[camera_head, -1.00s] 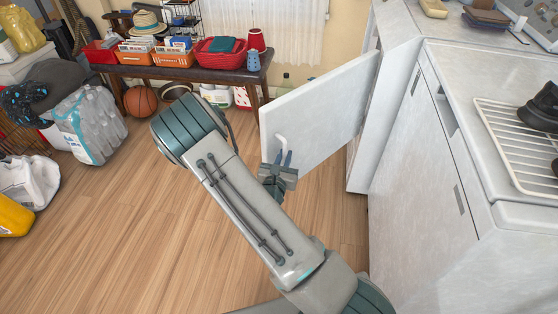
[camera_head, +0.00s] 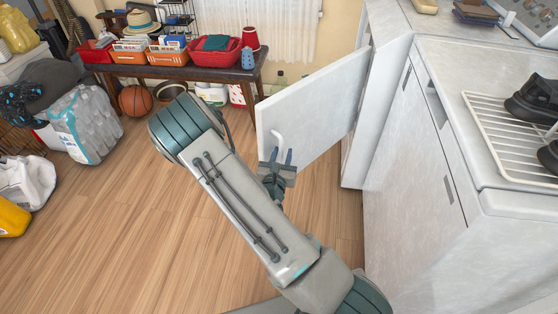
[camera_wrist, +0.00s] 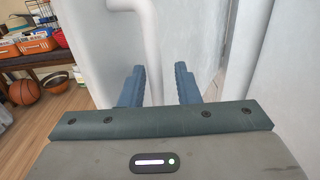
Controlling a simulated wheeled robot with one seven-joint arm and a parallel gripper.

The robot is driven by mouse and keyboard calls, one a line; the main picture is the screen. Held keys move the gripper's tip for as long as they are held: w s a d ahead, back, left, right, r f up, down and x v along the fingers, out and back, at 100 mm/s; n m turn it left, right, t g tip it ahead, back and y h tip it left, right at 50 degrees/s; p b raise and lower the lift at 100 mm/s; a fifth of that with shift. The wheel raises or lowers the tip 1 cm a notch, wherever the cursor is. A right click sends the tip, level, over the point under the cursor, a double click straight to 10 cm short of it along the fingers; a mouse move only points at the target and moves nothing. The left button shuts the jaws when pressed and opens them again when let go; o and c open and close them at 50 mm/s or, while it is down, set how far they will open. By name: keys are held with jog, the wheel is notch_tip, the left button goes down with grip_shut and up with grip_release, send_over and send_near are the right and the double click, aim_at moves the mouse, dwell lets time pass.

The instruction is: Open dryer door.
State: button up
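The dryer door (camera_head: 315,100) is a flat white panel. It stands swung well open, out to the left from the white dryer (camera_head: 358,150). Its curved white handle (camera_head: 278,137) is near the door's free edge and also shows in the wrist view (camera_wrist: 151,50). My gripper (camera_head: 276,158) is at the handle, on the door's near face. In the wrist view its two blue fingers are apart, and the handle's bar runs down between them, close to the left finger, with a gap to the right finger. Whether the left finger touches the bar cannot be told.
A white machine (camera_head: 420,170) with a wire rack (camera_head: 500,135) and dark shoes (camera_head: 535,100) on top stands at the right. A bench (camera_head: 185,72) with baskets is at the back, a basketball (camera_head: 136,100) under it. Wrapped bottles (camera_head: 88,125) are at left. The wooden floor between is clear.

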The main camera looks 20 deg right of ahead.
jog(key=p+v, duration=0.2)
jog(key=v, duration=1.1)
jog(key=shift+s+a+p, duration=0.25)
jog(key=shift+s+p, duration=0.05)
jog(key=shift+p, duration=0.05)
jog(key=s+d+r+m+g+h+p, duration=0.2)
jog(key=s+d+r+m+g+p, duration=0.3)
jog(key=r+m+g, duration=0.45)
jog(key=s+d+r+m+g+h+p, duration=0.3)
jog(key=s+d+r+m+g, duration=0.4)
jog(key=r+m, duration=0.4)
jog(key=s+a+r+m+t+y+p, duration=0.1)
jog(key=a+r+m+y+p, duration=0.2)
jog(key=a+r+m+y, duration=0.2)
jog(key=s+a+r+m+t+y+p, duration=0.1)
jog(key=a+r+m+y+p, duration=0.3)
jog(key=r+y, duration=0.4)
notch_tip(320, 180, up, 4)
jog(key=shift+a+f+m+t+y, duration=0.2)
jog(key=shift+a+m+t+y, duration=0.25)
jog(key=shift+a+t, duration=0.45)
